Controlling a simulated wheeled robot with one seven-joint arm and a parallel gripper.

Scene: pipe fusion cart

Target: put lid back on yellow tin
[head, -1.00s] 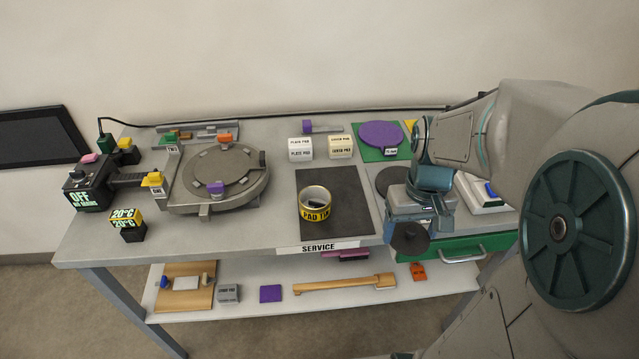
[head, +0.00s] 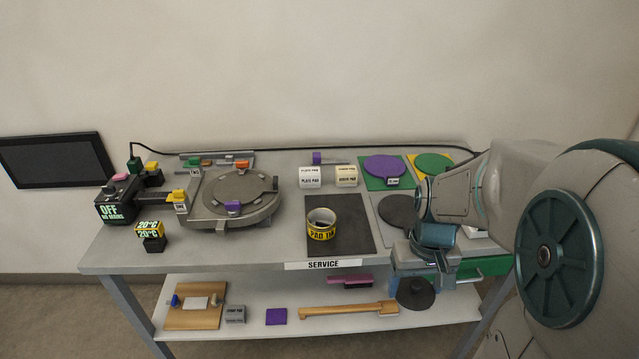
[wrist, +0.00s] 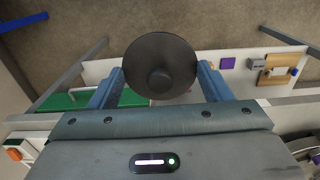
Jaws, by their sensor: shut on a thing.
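The tin is not in the wrist view.
A round grey fixture (head: 232,197) stands left of the mat. White pad boxes (head: 310,177) stand behind the tin. A dark disc (head: 397,210) lies right of the mat, partly behind my arm. A green drawer (head: 484,267) and a lower shelf (head: 255,330) lie below the top.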

